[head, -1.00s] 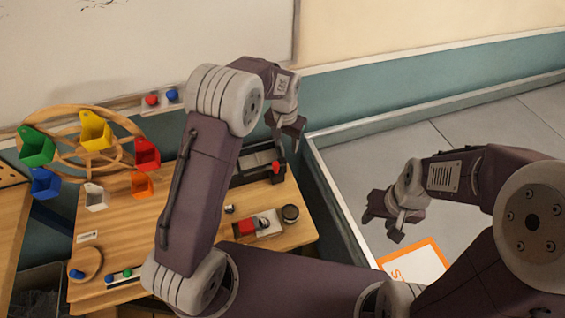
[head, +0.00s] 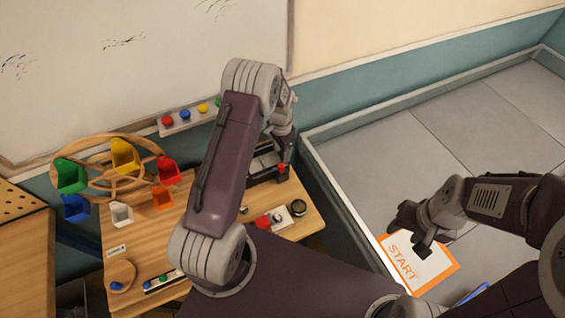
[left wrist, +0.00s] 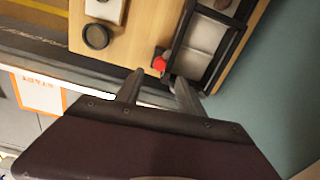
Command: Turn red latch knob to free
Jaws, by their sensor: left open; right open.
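The red latch knob (head: 281,168) sits at the right end of a dark-framed latch unit on the wooden table, near its right edge. It also shows in the left wrist view (left wrist: 159,63), beside the black frame (left wrist: 178,50). My left gripper (head: 284,150) is just above and behind the knob in the head view. In the left wrist view its two fingers (left wrist: 158,88) are open and empty, with the knob a little beyond the fingertips. My right gripper (head: 422,232) is open and empty over the floor mat at the right, away from the table.
A wooden wheel (head: 100,160) with several coloured bins stands at the left. A red block and white plate (head: 283,216) and a round black part (head: 299,208) lie on the table (head: 310,225). A low wall (head: 340,210) borders the table's right. A START mat (head: 440,265) lies beyond.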

